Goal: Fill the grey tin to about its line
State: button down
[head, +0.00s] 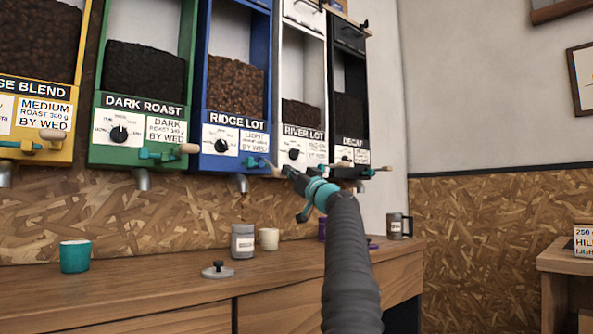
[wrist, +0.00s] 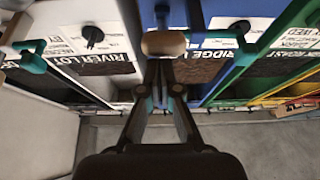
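The grey tin (head: 242,241), with a pale label, stands upright on the counter below the spout (head: 239,184) of the blue Ridge Lot dispenser (head: 236,122). Its inside and fill line cannot be made out. A grey lid with a knob (head: 217,270) lies on the counter in front of it. My gripper (head: 284,171) is at the wooden end of the Ridge Lot lever (head: 271,168). In the wrist view my gripper's fingers (wrist: 160,72) are close together, with the wooden lever end (wrist: 163,43) right at their tips. No falling beans are visible.
A cream cup (head: 268,239) stands close right of the tin, a teal cup (head: 75,256) far left, and a dark mug (head: 399,225) far right. A purple thing (head: 321,230) is partly behind my arm. The Dark Roast (head: 142,130) and River Lot (head: 303,130) dispensers flank Ridge Lot.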

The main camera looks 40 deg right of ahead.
jog(key=shift+w+d+f, duration=0.2)
jog(key=shift+w+f, duration=0.1)
jog(key=shift+f, duration=0.55)
dwell(0.4)
dwell(5.2)
notch_tip(320, 180, up, 5)
jog(key=s+p, duration=0.2)
jog(key=s, duration=0.1)
jog(key=s+f+b, duration=0.4)
jog(key=s+f, duration=0.2)
jog(key=f, duration=0.1)
jog(key=shift+s+a+f, duration=0.15)
jog(key=shift+a+f, duration=0.1)
jog(key=shift+f, duration=0.1)
